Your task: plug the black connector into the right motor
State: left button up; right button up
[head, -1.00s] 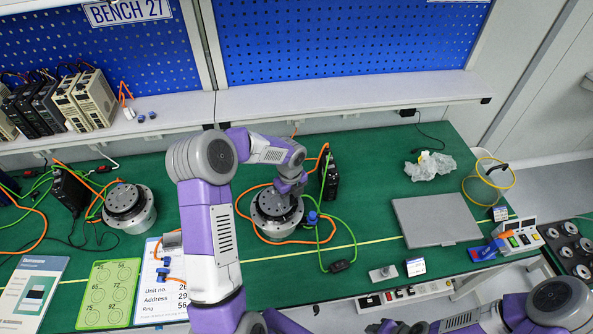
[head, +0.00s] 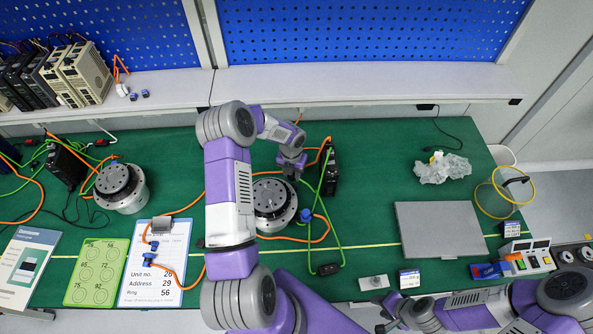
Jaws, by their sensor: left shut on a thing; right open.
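A green cable runs close by the fingers. A black connector-like piece (head: 327,269) on a green cable lies on the mat in front and to the right of the motor. A blue connector (head: 305,215) is at the motor's right side. My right gripper (head: 388,319) is open at the bottom edge, away from the motor.
Another motor (head: 122,187) stands at the left. A black drive (head: 329,172) is behind right of the right motor. Orange cable loops lie around it. A grey closed panel (head: 440,229), clear bag (head: 442,168) and coil (head: 500,195) are right. The mat between motor and panel is mostly clear.

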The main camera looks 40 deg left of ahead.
aim_at(293, 186)
pick_arm(q)
jog(key=shift+w+f, duration=0.2)
jog(key=shift+f, duration=0.2)
jog(key=shift+f+b, duration=0.3)
jog(key=shift+b, duration=0.05)
notch_tip(293, 186, down, 4)
jog(key=b, duration=0.3)
jog(key=shift+s, duration=0.1)
jog(key=shift+f, duration=0.35)
jog(key=shift+f+b, duration=0.2)
jog(key=shift+b, duration=0.25)
jog(key=o, duration=1)
jog(key=shift+r, duration=0.1)
notch_tip(293, 186, up, 7)
jog(key=shift+r+p, duration=0.2)
jog(key=shift+p, duration=0.1)
